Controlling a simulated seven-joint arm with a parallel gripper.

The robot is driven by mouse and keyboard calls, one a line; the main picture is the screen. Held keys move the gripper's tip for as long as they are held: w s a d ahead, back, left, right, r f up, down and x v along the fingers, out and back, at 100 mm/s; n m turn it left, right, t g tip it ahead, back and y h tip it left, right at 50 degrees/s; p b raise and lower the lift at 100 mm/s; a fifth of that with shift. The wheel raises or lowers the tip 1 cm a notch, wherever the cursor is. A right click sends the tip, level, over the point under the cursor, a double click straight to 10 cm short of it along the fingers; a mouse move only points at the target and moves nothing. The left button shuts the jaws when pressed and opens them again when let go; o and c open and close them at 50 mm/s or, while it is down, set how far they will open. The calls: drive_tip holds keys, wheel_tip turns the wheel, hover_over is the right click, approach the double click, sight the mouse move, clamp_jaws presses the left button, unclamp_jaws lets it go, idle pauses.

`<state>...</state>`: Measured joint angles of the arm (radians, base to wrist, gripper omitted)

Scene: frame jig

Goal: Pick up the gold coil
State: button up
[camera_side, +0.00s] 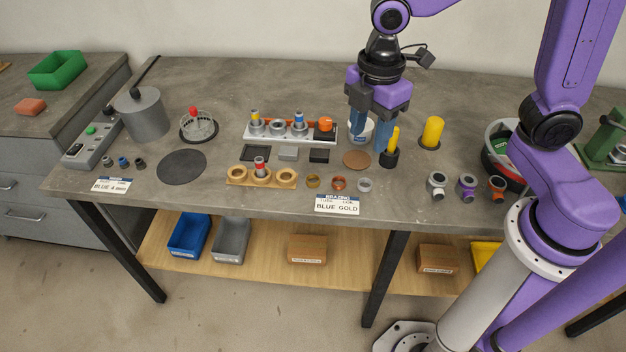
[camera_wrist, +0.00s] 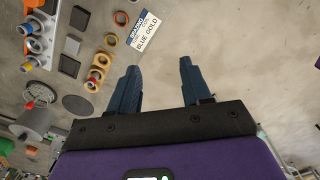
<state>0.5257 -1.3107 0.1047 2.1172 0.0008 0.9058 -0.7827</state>
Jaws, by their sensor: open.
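The gold coil (camera_side: 312,181) is a small ring lying flat on the grey bench near the front edge, leftmost of a row of three. A copper-red ring (camera_side: 338,183) and a silver ring (camera_side: 364,184) lie to its right. In the wrist view the gold coil (camera_wrist: 113,39) lies between the wooden block and the label card. My gripper (camera_side: 369,141) has two blue fingers, spread apart and empty, above the bench behind and right of the coil. In the wrist view the gripper (camera_wrist: 159,65) has only bare bench between its fingers.
A wooden block (camera_side: 274,181) with ring seats stands left of the coil. The "BLUE GOLD" card (camera_side: 337,205) lies in front. A metal rack (camera_side: 270,135) stands behind.

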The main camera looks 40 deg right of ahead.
drive_tip(key=w+a+f+n, duration=0.1)
drive_tip(key=w+f+n, duration=0.1)
drive_tip(key=w, duration=0.5)
drive_tip(key=w+a+f+n, duration=0.1)
drive_tip(key=w+f+n, duration=0.1)
drive_tip(key=w, duration=0.5)
hover_over(313, 174)
drive_tip(key=s+a, duration=0.1)
drive_tip(key=a, duration=0.1)
drive_tip(key=f, duration=1.2)
drive_tip(key=shift+d+f, duration=0.15)
drive_tip(key=shift+d, duration=0.1)
drive_tip(key=shift+n, duration=0.3)
drive_tip(key=shift+s+d+f, duration=0.15)
drive_tip(key=shift+f, duration=2.4)
drive_tip(key=shift+c, duration=0.3)
drive_tip(key=c, duration=0.7)
